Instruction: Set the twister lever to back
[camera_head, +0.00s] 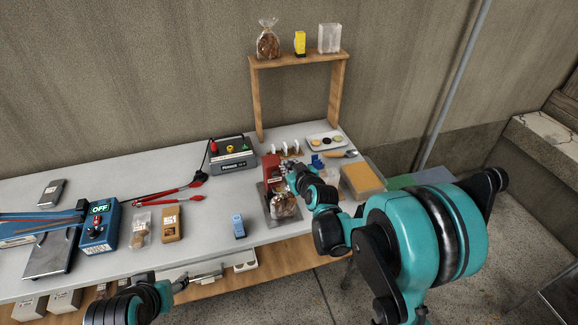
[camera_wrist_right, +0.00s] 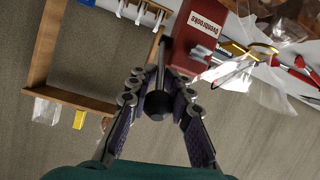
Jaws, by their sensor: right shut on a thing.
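The twister is a red machine (camera_head: 270,170) at the right part of the table. In the right wrist view its red body (camera_wrist_right: 205,32) carries a white label, and its dark lever (camera_wrist_right: 162,65) ends in a round black knob. My right gripper (camera_wrist_right: 160,88) is shut on the lever, with its fingers on both sides of the knob end. In the head view my right gripper (camera_head: 298,178) covers part of the twister and the lever is hidden. My left gripper (camera_head: 205,274) is low at the table's front edge, too small to read.
A clear bag of baked goods (camera_head: 284,205) stands at the front of the twister. A wooden shelf (camera_head: 300,61) rises behind. A plate of cookies (camera_head: 326,141) and a tan block (camera_head: 362,181) lie to the right. A blue item (camera_head: 238,226) lies left on mostly clear table.

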